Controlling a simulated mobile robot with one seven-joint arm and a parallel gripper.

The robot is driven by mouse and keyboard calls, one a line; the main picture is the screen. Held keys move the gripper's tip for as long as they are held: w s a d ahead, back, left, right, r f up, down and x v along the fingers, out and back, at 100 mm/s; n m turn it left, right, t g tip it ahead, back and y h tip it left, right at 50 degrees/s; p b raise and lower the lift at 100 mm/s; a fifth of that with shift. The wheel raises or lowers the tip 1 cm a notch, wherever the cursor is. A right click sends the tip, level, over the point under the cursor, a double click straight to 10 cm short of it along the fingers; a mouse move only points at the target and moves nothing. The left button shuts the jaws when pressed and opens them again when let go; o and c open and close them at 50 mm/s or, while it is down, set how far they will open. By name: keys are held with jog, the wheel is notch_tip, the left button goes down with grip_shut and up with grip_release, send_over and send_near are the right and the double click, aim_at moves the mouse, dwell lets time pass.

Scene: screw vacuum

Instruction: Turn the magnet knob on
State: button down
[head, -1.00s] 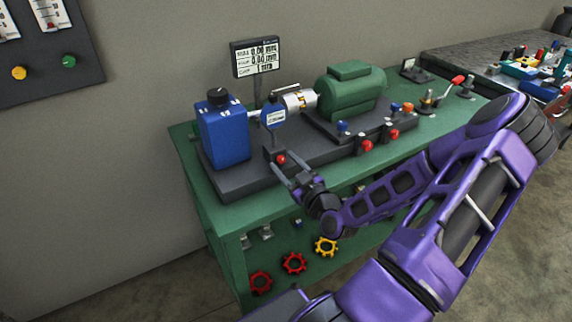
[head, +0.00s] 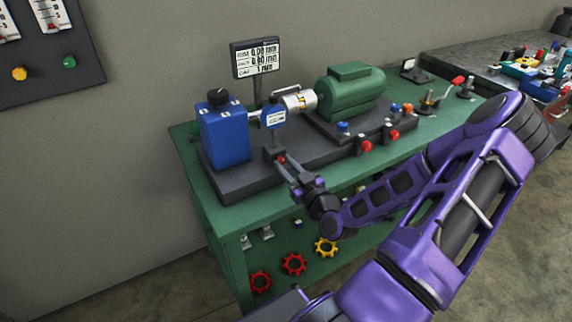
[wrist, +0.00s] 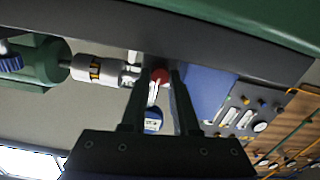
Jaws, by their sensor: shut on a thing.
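The magnet knob is a small red knob (head: 281,159) low on the dark stand of the blue gauge (head: 273,117), at the front of the machine. My gripper (head: 283,165) reaches it from the front right. Its fingers are shut on the knob and partly hide it. In the wrist view the red knob (wrist: 160,75) sits between the two dark fingertips, with the gauge (wrist: 153,121) behind them.
A blue gear unit (head: 224,136) stands left of the gauge, and a green motor (head: 350,94) stands to the right. A display (head: 255,58) rises behind. Red push buttons (head: 366,146) line the machine's front right. Colored handwheels (head: 294,264) are below the tabletop.

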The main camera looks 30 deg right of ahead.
jog(key=m, duration=0.4)
jog(key=shift+p, duration=0.4)
jog(key=m+p, duration=0.1)
jog(key=m, duration=0.3)
jog(key=m+p, duration=0.1)
jog(key=m, duration=0.3)
jog(key=shift+f+m+p, duration=0.15)
jog(key=shift+m+p, duration=0.2)
jog(key=shift+m, duration=1.75)
jog(key=c, duration=0.7)
grip_release()
jog(key=shift+o, duration=0.2)
